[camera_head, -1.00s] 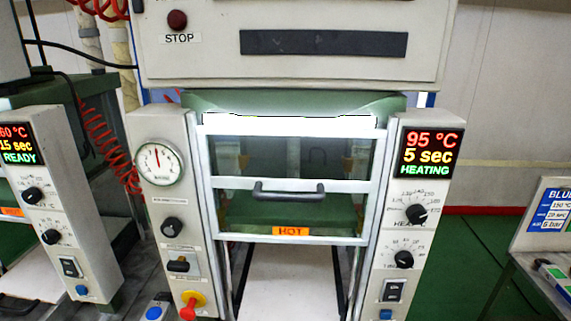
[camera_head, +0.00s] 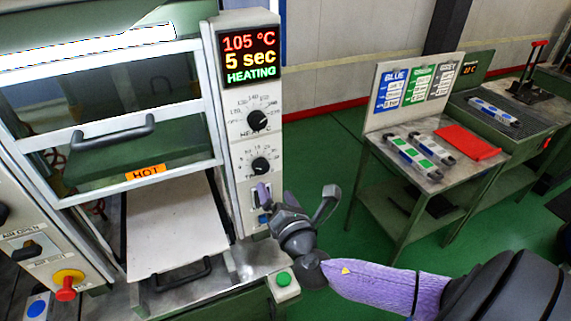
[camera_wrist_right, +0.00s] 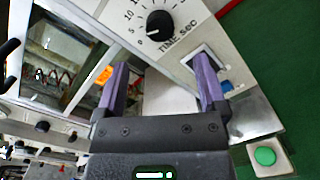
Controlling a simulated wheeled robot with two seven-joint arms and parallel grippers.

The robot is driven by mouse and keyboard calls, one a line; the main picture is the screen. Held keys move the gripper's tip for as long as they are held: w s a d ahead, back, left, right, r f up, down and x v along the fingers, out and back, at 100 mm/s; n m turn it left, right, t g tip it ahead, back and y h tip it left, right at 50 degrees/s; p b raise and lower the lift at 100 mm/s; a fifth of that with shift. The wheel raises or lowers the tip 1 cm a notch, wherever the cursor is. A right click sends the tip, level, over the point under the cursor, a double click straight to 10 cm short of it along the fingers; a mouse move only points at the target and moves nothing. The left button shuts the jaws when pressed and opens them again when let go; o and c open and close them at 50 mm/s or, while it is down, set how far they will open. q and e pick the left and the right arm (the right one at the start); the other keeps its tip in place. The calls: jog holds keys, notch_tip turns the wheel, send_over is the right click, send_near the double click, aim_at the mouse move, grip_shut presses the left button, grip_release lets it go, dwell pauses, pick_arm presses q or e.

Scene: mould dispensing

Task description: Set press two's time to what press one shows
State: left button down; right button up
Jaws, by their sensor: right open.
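The press in front of me has a display (camera_head: 250,56) reading 105 °C, 5 sec, HEATING. Below it are the heat knob (camera_head: 258,120) and the time knob (camera_head: 261,165). The time knob (camera_wrist_right: 159,24) also shows in the right wrist view, its scale marked TIME sec, with its pointer near 5. My right gripper (camera_head: 295,196) is in front of the panel's lower part, just below the time knob. In the right wrist view its two purple fingers (camera_wrist_right: 163,80) are apart with nothing between them, and the knob is beyond them.
A rocker switch (camera_wrist_right: 205,68) is close beyond the right finger. A green button (camera_head: 283,279) is on the press's front ledge. The HOT door (camera_head: 105,110) is left of the panel. A table (camera_head: 425,175) with moulds stands right, with free green floor between.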

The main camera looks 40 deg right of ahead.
aim_at(262, 169)
jog(key=x, duration=0.8)
jog(key=shift+w+a+f+b, duration=0.1)
jog(key=shift+w+f+b, duration=0.05)
jog(key=shift+w+b, duration=0.15)
jog(key=shift+s, duration=0.1)
grip_shut()
